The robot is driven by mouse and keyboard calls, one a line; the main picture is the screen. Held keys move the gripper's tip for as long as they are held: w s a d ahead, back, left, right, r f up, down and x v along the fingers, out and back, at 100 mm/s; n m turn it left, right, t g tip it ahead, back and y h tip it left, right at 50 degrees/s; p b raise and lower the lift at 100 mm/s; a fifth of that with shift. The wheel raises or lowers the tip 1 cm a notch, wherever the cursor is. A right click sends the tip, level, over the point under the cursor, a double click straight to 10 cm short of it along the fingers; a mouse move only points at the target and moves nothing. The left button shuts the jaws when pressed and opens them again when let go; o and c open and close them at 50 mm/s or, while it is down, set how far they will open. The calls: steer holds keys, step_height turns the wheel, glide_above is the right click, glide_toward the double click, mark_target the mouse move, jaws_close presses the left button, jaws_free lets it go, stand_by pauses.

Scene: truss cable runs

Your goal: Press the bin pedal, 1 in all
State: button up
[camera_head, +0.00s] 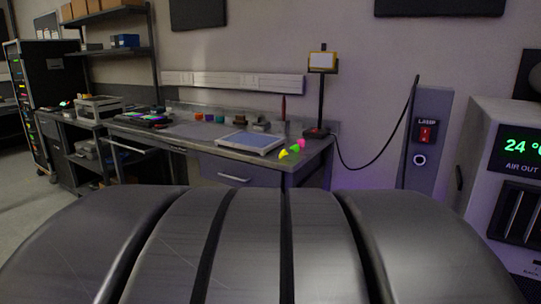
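No bin and no pedal can be made out in the head view. My gripper is not in view. A large dark shape close to the camera blocks the lower part of the picture, so most of the near floor is hidden.
A grey workbench (243,173) with a tray (251,142) and small coloured pieces (292,149) stands against the wall. Shelves (107,51) and a black rack (50,85) are left. Some floor (30,195) is clear at left.

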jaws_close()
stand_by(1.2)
